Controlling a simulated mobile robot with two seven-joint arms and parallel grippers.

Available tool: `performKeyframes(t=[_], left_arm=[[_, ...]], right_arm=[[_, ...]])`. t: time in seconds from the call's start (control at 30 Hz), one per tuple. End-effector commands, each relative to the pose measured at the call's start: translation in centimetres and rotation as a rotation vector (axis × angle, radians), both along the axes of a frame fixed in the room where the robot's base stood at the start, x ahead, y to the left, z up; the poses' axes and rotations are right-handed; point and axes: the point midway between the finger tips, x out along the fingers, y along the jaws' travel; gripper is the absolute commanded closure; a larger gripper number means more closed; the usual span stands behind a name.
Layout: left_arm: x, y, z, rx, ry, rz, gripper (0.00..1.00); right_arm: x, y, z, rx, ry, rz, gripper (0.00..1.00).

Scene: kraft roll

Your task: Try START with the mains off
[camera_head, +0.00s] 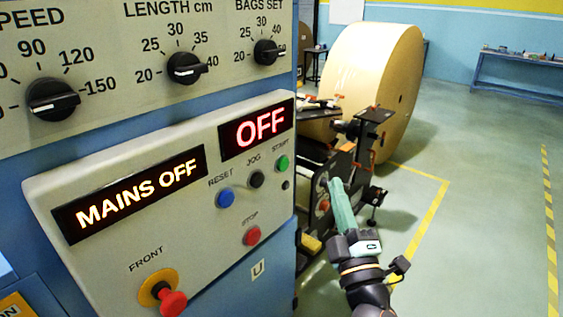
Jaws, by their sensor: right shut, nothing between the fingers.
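The control panel (110,245) fills the left of the head view. Its green START button (282,163) is at the panel's right edge, under the OFF display (257,129). The long display (130,193) reads MAINS OFF. A black JOG button (257,179), a blue RESET button (225,197) and a red STOP button (252,235) sit near START. My right gripper (336,184) is shut and empty, its green fingers pointing up. It is to the right of the panel and lower than START in the picture, apart from the buttons. My left gripper is not in view.
A red FRONT mushroom button (172,302) sticks out at the panel's lower part. Three black knobs, one being the SPEED knob (52,99), are above. Behind my gripper stand dark machine parts (366,130) and a big kraft roll (372,70). Open floor (480,190) lies right.

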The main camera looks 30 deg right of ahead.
Motion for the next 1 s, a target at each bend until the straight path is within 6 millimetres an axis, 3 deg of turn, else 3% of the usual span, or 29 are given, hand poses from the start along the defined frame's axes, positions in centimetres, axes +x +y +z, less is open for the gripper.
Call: performKeyframes(t=[0.37, 1.0], left_arm=[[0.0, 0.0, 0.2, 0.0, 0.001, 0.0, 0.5], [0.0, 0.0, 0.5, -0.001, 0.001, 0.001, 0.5]], right_arm=[[0.6, 0.2, 0.0, 0.003, 0.0, 0.001, 1.0], [7.6, 3.1, -0.1, 0.004, 0.0, 0.001, 1.0]])
